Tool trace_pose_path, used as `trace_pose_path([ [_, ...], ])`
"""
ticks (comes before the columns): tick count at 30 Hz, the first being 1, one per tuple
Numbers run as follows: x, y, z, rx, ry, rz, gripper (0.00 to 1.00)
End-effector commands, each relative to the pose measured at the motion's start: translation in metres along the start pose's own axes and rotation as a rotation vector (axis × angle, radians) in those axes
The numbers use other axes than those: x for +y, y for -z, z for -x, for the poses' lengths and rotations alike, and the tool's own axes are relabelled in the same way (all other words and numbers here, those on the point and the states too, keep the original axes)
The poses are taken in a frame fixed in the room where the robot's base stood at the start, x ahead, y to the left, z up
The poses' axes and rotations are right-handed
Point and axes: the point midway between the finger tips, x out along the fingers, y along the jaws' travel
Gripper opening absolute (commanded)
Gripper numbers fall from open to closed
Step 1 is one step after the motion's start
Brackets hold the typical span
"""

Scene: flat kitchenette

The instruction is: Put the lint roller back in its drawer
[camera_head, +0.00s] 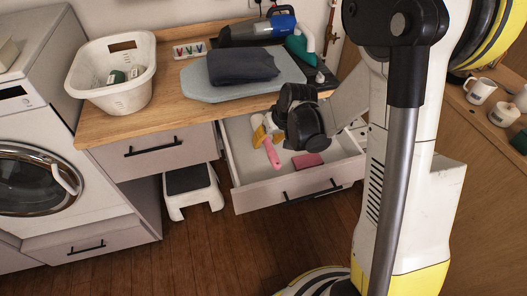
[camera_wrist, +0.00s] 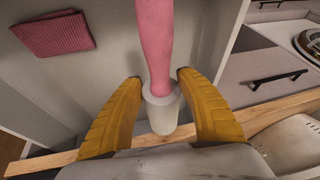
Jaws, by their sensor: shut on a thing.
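The lint roller has a pink handle (camera_head: 271,154) and a pale roller head. In the wrist view its head (camera_wrist: 161,112) sits between the two yellow fingers, with the handle reaching away towards the top edge. My gripper (camera_head: 263,135) is shut on the head end, and its fingertips (camera_wrist: 160,78) flank it. The handle hangs down, tilted, over the inside of the open drawer (camera_head: 242,167). I cannot tell whether its end touches the drawer floor. My dark wrist hides part of the drawer's back.
A folded pink cloth (camera_head: 308,160) lies in the drawer, right of the roller; it also shows in the wrist view (camera_wrist: 52,33). The wooden counter (camera_head: 160,112) behind holds a white basket (camera_head: 112,95) and an ironing board (camera_head: 205,89). A step stool (camera_head: 190,185) stands left of the drawer.

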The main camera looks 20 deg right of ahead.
Motion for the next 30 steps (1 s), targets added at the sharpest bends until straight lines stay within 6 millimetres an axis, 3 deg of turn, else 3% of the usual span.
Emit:
trace_pose_path([
  [1, 0.003, -0.005, -0.015, 0.0, 0.0, 0.001, 0.16],
  [4, 0.005, -0.013, -0.033, 0.0, 0.0, 0.001, 0.16],
  [18, 0.014, -0.033, -0.083, 0.0, 0.0, 0.001, 0.16],
  [29, 0.014, -0.035, -0.085, 0.0, 0.0, 0.001, 0.16],
  [30, 0.014, -0.035, -0.086, 0.0, 0.0, 0.001, 0.48],
])
